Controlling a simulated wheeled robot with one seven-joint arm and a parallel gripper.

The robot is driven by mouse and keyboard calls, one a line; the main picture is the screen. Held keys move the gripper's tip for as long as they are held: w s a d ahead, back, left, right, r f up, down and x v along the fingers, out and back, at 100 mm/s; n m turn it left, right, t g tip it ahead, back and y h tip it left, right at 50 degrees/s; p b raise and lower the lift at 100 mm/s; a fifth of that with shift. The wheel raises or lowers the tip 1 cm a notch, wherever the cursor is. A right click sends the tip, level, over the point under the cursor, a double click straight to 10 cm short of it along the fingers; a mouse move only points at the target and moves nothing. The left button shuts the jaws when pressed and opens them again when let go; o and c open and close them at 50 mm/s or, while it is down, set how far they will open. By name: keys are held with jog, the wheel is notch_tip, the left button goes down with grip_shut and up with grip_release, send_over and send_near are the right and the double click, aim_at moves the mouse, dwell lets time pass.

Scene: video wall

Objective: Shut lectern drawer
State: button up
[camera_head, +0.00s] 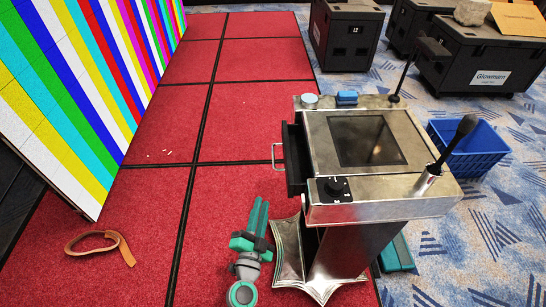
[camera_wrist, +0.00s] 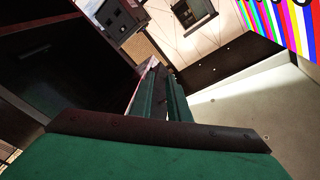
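The metal lectern (camera_head: 380,185) stands right of centre in the head view, with a dark sloped panel on top. Its dark drawer (camera_head: 294,158) sticks out of the left side, partly open, with a metal bar handle (camera_head: 277,156) on its front. My gripper (camera_head: 259,205) is below and slightly left of the drawer, apart from the handle, with its teal fingers pointing up the picture. The fingers lie close together with nothing seen between them. In the wrist view the fingers (camera_wrist: 165,85) also run side by side; I cannot make out the handle there.
A blue basket (camera_head: 470,150) stands right of the lectern, and black cases (camera_head: 345,35) stand behind. The colour-striped video wall (camera_head: 75,85) is at the left. A brown strap (camera_head: 100,245) lies on the red carpet. The carpet left of the drawer is mostly clear.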

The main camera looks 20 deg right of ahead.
aim_at(274, 156)
jog(key=w+d+r+m+h, duration=0.1)
jog(key=w+d+r, duration=0.1)
jog(key=w, duration=0.2)
jog(key=w+d+r+m+h, duration=0.1)
jog(key=w+d+r, duration=0.2)
jog(key=w, duration=0.1)
jog(key=w+d+r+m+h, duration=0.1)
jog(key=w+d+r+m, duration=0.1)
jog(key=w+d+r, duration=0.1)
jog(key=shift+w+d, duration=0.2)
jog(key=shift+w, duration=0.5)
jog(key=shift+c, duration=0.5)
grip_shut()
dwell(0.5)
